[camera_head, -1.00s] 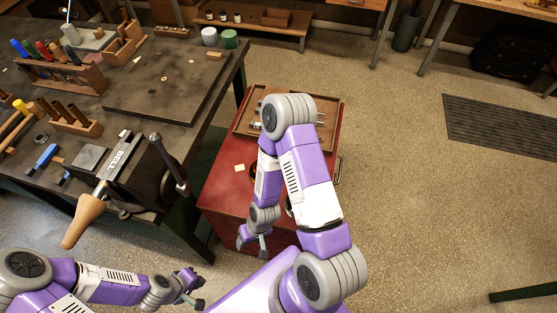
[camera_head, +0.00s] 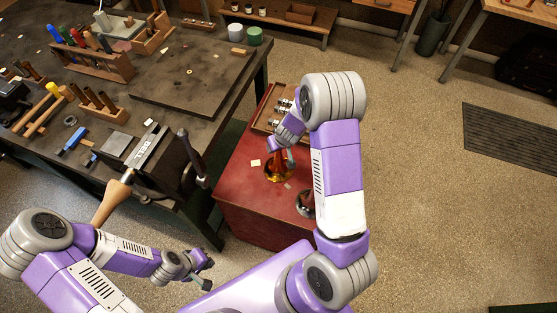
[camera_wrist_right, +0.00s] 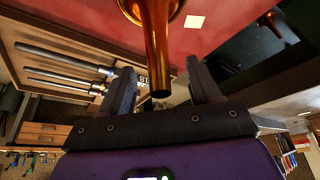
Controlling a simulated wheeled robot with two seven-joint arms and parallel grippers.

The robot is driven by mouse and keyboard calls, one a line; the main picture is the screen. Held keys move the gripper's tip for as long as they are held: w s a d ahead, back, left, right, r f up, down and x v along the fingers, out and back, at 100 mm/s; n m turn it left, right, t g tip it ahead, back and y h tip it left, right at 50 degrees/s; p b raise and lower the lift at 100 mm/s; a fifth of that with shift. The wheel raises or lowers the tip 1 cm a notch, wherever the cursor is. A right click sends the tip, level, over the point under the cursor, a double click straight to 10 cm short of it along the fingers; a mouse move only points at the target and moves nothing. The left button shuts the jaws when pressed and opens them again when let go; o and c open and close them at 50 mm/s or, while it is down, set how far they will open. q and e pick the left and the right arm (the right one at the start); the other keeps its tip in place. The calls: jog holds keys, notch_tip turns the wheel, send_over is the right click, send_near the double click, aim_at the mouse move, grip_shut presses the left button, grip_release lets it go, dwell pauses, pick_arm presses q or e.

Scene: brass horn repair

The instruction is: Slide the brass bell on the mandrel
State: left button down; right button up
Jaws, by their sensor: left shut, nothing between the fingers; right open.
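The brass bell (camera_head: 279,173) stands flare down on the red cabinet top, its narrow tube pointing up. In the right wrist view its tube (camera_wrist_right: 156,50) lies between the two open fingers of my right gripper (camera_wrist_right: 161,82), with a gap on each side. In the head view my right gripper (camera_head: 290,157) is at the bell's upper part and partly hides it. The tan tapered mandrel (camera_head: 112,202) sticks out from the vise at the bench's front edge. My left gripper (camera_head: 205,270) is shut and empty, low in front of the bench, to the right of the mandrel.
A wooden tray (camera_head: 265,122) with metal rods lies on the red cabinet (camera_head: 240,190) behind the bell. A shiny round thing (camera_head: 305,204) stands nearby, partly behind my right arm. The vise (camera_head: 160,150) and tool racks (camera_head: 92,66) occupy the bench.

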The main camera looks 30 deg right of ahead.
aim_at(279, 157)
jog(key=x, duration=0.3)
jog(key=shift+s, duration=0.1)
jog(key=shift+c, duration=0.3)
grip_shut()
